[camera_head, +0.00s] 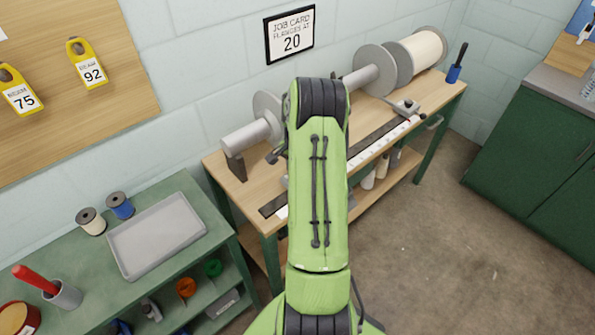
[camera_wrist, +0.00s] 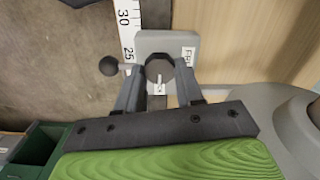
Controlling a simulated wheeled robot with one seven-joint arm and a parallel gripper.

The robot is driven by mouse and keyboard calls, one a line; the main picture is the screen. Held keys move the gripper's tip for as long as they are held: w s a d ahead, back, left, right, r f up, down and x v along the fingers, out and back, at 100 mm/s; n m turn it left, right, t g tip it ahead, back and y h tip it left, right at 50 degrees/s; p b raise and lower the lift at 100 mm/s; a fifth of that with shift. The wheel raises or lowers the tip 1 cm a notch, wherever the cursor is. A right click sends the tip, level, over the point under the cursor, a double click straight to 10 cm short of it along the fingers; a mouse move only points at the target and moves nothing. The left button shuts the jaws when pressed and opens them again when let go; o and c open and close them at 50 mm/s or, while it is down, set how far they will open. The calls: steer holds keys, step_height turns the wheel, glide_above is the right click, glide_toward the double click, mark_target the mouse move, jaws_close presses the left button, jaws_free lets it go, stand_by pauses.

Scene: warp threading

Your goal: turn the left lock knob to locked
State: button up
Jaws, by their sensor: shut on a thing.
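In the wrist view, a dark round lock knob (camera_wrist: 160,67) sits on a grey block (camera_wrist: 150,42) beside the white scale (camera_wrist: 127,22), near its 25 mark. My gripper (camera_wrist: 160,76) has one finger on each side of the knob and is shut on it. A label starting "FR" (camera_wrist: 187,54) shows on the block, right of the knob; the right finger is close below it. A small white mark (camera_wrist: 158,84) shows between the fingers. Whether the knob's pointer stands at locked cannot be told. In the head view my arm hides the gripper and this knob.
A black ball handle (camera_wrist: 109,66) sticks out left of the block. The wooden bench (camera_head: 232,182) carries a shaft with grey flanges (camera_head: 372,70) and, farther right, another grey block (camera_head: 404,107) on the scale. A job card (camera_head: 290,35) reads 20. A grey tray (camera_head: 157,235) lies on the left cabinet.

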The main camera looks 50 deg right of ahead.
stand_by(0.3)
steer(key=o, duration=1)
steer(key=shift+o, duration=0.2)
steer(key=shift+r, duration=0.1)
step_height(320, 180, up, 16)
steer(key=p, duration=0.2)
steer(key=shift+p, duration=0.35)
steer(key=shift+f, duration=0.2)
